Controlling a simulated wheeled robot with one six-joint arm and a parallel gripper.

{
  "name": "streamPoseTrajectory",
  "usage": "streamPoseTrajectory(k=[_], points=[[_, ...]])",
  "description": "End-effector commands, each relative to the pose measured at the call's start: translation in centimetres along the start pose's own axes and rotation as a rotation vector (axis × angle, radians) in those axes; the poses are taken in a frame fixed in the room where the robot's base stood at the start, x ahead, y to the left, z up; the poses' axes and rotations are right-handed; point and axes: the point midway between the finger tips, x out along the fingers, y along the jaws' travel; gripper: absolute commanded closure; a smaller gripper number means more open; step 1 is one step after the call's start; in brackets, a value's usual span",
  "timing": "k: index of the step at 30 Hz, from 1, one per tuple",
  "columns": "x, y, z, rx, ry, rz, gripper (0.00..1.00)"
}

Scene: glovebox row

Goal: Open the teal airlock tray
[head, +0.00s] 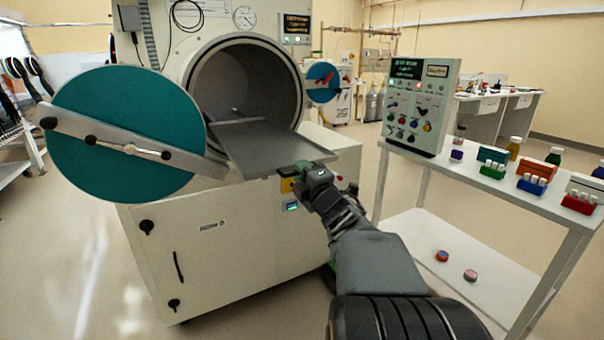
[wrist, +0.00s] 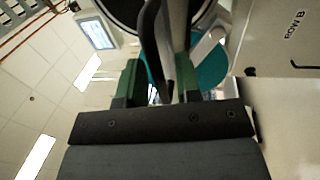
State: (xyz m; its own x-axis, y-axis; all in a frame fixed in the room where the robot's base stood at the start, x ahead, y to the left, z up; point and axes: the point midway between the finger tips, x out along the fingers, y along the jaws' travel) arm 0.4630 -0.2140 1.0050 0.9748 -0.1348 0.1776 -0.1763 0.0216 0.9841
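The airlock tray (head: 255,148) is a flat grey plate that sticks out level from the round chamber mouth. The round teal door (head: 125,130) stands swung open to the left, with a grey bar across it. My gripper (head: 303,172) is at the tray's front right corner. In the wrist view, its two green fingers (wrist: 160,82) stand apart, with a dark bar-like edge between them and visible gaps around it. The fingers do not look closed on it. The exact contact with the tray is hidden in the head view.
The white airlock cabinet (head: 230,245) stands below the chamber (head: 250,80). A white side table (head: 480,180) on the right holds a control panel (head: 420,105) and several coloured boxes and bottles. Open floor lies at the front left.

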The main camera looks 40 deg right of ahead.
Motion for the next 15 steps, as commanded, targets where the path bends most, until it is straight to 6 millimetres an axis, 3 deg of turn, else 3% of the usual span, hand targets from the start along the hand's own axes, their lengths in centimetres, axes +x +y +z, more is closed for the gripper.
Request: streamPoseTrajectory(k=[9,15], points=[[-0.1,0.1,-0.1,0.000,0.001,0.002,0.64],[-2.6,0.2,0.0,-0.002,-0.002,0.003,0.64]])
